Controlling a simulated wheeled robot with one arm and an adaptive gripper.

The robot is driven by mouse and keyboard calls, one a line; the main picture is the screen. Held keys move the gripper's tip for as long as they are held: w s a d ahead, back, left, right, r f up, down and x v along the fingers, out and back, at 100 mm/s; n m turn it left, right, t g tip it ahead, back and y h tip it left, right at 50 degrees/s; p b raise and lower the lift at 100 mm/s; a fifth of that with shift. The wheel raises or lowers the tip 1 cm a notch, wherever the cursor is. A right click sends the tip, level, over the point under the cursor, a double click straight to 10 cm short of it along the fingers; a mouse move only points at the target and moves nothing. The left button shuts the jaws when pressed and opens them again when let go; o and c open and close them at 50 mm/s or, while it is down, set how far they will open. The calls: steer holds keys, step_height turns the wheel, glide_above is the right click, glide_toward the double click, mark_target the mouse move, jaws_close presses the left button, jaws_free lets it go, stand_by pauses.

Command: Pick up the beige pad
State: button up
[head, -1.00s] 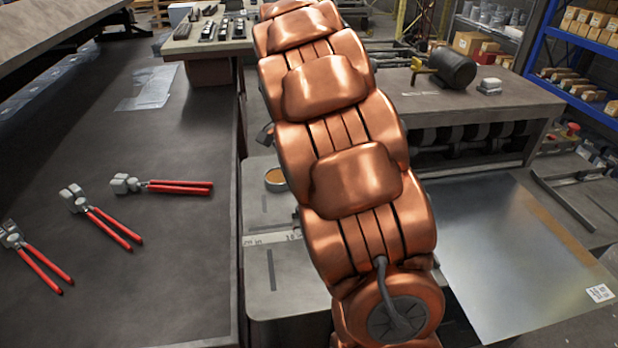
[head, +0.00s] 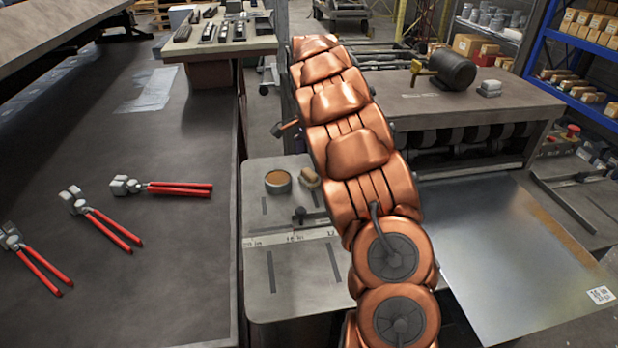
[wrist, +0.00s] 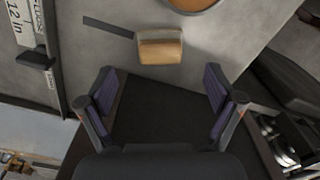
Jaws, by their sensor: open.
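The beige pad (wrist: 160,50) lies on the grey metal table in the wrist view, ahead of my open gripper (wrist: 165,95) and roughly centred between its fingers. The fingers are apart, with nothing between them, and do not touch the pad. In the head view the pad (head: 310,178) sits beside a round tin (head: 278,181) and close to my copper arm. My gripper is hidden behind the arm in the head view.
The tin (wrist: 195,3) is just beyond the pad in the wrist view. A ruler strip (head: 290,238) with a dark clamp crosses the table (head: 262,215). Red-handled pliers (head: 180,188) lie on the left bench. A sheet of metal (head: 500,260) lies at right.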

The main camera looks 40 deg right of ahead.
mark_target(309, 172)
steer(key=shift+f+p, duration=1.05)
steer(key=shift+f, duration=1.8)
steer(key=shift+c, duration=0.3)
steer(key=c, duration=1.3)
step_height(309, 172, up, 18)
steer(key=shift+r+b, duration=0.1)
steer(key=shift+b, duration=1.15)
steer(key=o, duration=0.7)
steer(key=c, duration=0.4)
